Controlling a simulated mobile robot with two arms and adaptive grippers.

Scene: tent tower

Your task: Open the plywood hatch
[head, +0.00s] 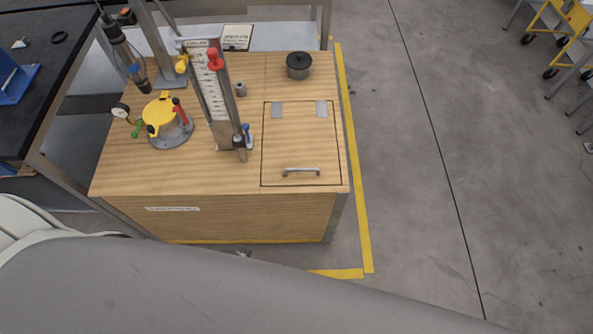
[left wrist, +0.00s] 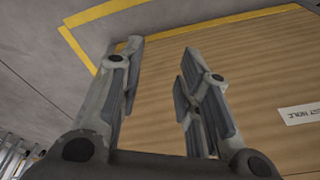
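The plywood hatch (head: 301,143) is a square panel outlined in black in the right part of the wooden bench top. It lies flat and closed, with two grey hinges (head: 299,110) at its far edge and a metal bar handle (head: 300,171) near its front edge. My left gripper (left wrist: 158,62) is open and empty in the left wrist view, with the plywood front of the bench (left wrist: 240,75) behind its fingers. The hatch is not recognisable in that view. My right gripper is not in view.
On the bench top (head: 120,178) stand a yellow-topped device (head: 160,112), a tall scale column (head: 212,95) with a red knob and a black pot (head: 298,66) behind the hatch. Yellow floor tape (head: 352,160) runs along the right side.

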